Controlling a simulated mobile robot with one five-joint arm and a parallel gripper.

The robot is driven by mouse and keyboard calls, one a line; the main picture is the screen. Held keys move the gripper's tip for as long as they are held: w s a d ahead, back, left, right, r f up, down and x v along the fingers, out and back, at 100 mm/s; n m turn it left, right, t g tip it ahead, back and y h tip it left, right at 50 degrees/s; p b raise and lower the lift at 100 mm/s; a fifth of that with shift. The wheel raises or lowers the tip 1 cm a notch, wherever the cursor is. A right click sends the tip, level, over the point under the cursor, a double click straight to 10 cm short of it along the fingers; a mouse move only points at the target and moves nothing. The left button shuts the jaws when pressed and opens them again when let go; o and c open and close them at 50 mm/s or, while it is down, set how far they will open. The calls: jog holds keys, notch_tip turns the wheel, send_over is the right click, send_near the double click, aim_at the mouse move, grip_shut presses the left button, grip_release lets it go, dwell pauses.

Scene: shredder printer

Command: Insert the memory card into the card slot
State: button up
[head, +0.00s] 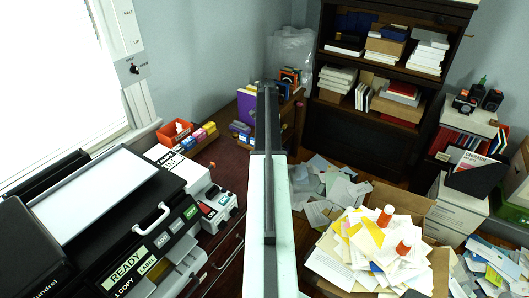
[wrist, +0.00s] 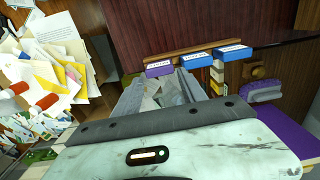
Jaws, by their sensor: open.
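My gripper (wrist: 160,84) is open in the wrist view, its two grey fingers apart with nothing held between them. Just beyond the fingertips, a purple labelled block (wrist: 158,69) and two blue labelled blocks (wrist: 197,60) (wrist: 231,50) sit in a row along a wooden strip. They look like cards or cartridges, but I cannot tell which is the memory card. In the head view my arm hides most of the area around the gripper. A white device (head: 215,207) with dark and red parts stands on the left desk. I cannot make out the card slot.
A black machine (head: 133,262) marked READY fills the front left. Coloured blocks (head: 198,136) and an orange bin (head: 173,133) stand behind it. A paper-filled box (head: 424,270) is at right, with papers on the floor. A dark bookcase (head: 345,122) stands behind.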

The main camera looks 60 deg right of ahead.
jog(key=f+b, duration=0.4)
jog(key=f, duration=0.1)
jog(key=shift+a+f, duration=0.1)
jog(key=shift+a, duration=0.1)
jog(key=shift+r, duration=0.2)
grip_shut()
jog(key=shift+r+p, duration=0.5)
jog(key=shift+r, duration=0.05)
notch_tip(320, 180, up, 3)
jog(key=p, duration=0.3)
jog(key=shift+r, duration=0.15)
jog(key=s+a, duration=1.1)
jog(key=shift+s+r+p, duration=0.3)
jog(key=shift+s+p, duration=0.05)
jog(key=shift+p, duration=0.1)
